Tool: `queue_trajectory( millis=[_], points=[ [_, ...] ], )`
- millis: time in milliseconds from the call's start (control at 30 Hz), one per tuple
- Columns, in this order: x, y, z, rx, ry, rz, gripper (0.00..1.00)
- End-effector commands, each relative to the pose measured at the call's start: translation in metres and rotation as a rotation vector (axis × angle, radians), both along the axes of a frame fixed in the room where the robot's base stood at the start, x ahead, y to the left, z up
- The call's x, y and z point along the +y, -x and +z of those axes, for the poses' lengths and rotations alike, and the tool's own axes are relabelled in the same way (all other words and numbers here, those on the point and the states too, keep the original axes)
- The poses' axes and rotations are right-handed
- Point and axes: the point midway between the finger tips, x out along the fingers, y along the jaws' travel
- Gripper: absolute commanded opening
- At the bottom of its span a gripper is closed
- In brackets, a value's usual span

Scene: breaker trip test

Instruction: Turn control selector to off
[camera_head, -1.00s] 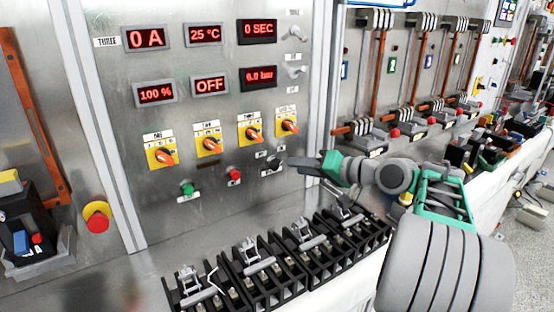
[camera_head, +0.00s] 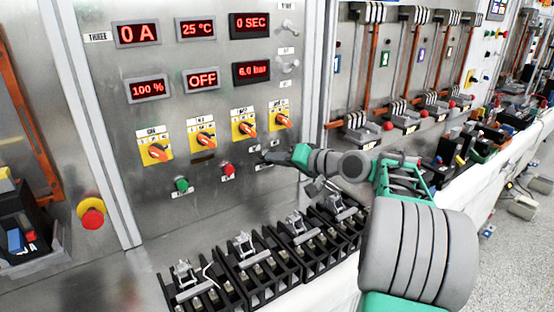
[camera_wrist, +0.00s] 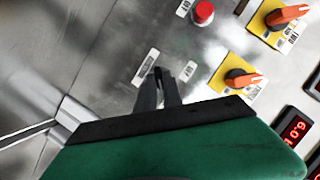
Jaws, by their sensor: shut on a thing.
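The control selector is a small black knob (camera_wrist: 158,73) low on the grey metal panel, between white labels. In the wrist view its end shows between the fingertips of my gripper (camera_wrist: 158,86). My gripper is shut on it, and the fingers hide most of the knob. In the head view my gripper (camera_head: 270,157) reaches in from the right and meets the panel at the selector, right of the red push button (camera_head: 228,170). The knob's pointing direction and the label text cannot be read.
Orange-handled switches on yellow plates (camera_head: 243,128) sit above, and a green button (camera_head: 182,185) sits to the left. Red displays (camera_head: 250,73) are higher up. Black terminal blocks (camera_head: 243,270) stand on the bench below my arm. A red emergency button (camera_head: 91,215) is at far left.

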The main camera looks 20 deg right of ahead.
Motion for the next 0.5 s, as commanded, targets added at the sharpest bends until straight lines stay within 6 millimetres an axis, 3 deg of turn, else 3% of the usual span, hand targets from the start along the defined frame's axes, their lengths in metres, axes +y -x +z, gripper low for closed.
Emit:
queue_trajectory(
  millis=[500],
  points=[
    [0.0, 0.0001, 0.0, 0.0, 0.0, 0.0, 0.0]
  ],
)
